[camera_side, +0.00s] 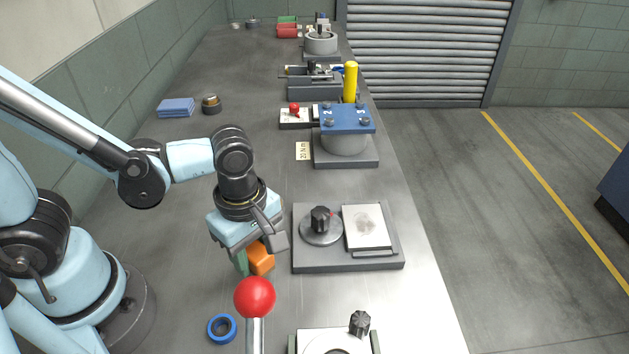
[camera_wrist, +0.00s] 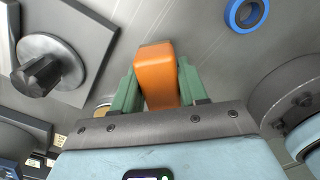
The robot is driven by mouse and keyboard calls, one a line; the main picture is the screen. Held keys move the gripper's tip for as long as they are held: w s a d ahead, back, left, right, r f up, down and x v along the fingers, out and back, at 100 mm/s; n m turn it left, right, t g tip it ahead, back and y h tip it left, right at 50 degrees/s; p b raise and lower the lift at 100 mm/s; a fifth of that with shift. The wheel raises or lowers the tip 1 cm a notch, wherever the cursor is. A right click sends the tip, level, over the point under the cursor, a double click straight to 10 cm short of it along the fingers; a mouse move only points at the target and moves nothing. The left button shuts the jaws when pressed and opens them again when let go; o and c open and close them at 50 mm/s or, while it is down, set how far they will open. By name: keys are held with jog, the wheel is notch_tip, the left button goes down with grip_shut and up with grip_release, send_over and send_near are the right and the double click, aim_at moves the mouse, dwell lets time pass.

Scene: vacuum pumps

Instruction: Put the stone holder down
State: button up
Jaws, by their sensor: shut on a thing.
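The stone holder seems to be the orange block (camera_side: 261,258), which also shows in the wrist view (camera_wrist: 156,72). My gripper (camera_wrist: 152,88) is shut on it, with a green finger on each side. In the side view my gripper (camera_side: 250,262) points down over the bench, left of the grey plate with the knob. The block's lower end is close to the bench top; I cannot tell whether it touches. Part of the block is hidden behind the gripper in the side view.
A grey plate (camera_side: 347,265) with a black knob (camera_side: 320,219) and a pale square pad (camera_side: 367,229) lies to the right. A blue ring (camera_side: 222,328) and a red ball-topped lever (camera_side: 255,297) are in front. Bench to the left is clear.

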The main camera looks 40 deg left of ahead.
jog(key=shift+f, duration=1.15)
jog(key=shift+f, duration=0.2)
jog(key=o, duration=1.1)
jog(key=shift+r, duration=0.1)
